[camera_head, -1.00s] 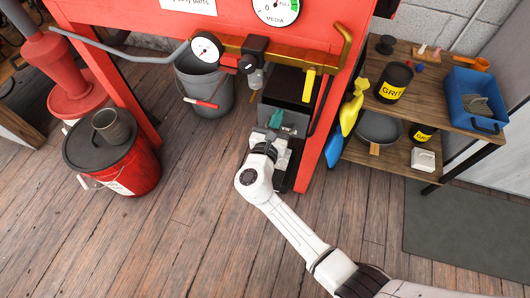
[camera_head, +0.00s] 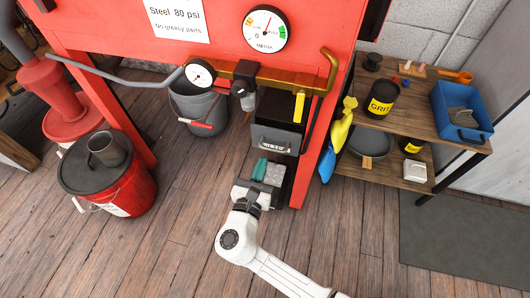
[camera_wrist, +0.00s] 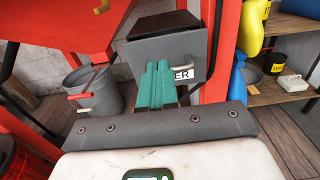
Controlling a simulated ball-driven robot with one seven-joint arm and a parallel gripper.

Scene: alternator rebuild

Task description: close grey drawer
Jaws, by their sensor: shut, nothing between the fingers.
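The grey drawer (camera_head: 277,137) is under the red bench, below a dark housing. Its front, with a handle and a white label, faces me. In the wrist view the drawer front (camera_wrist: 150,52) is ahead of the fingers, with the label partly hidden behind them. I cannot tell whether the drawer is fully in. My gripper (camera_head: 261,161) is shut and empty, its teal fingers pointing at the drawer from in front and below. In the wrist view the fingertips (camera_wrist: 157,65) overlap the lower front, left of the handle (camera_wrist: 183,64). They look apart from it.
The red bench leg (camera_head: 313,150) is close right of the drawer. A grey bucket (camera_head: 199,105) is to its left, and a red lidded drum (camera_head: 108,178) stands farther left. A wooden shelf (camera_head: 405,175) is at right. Wooden floor in front is clear.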

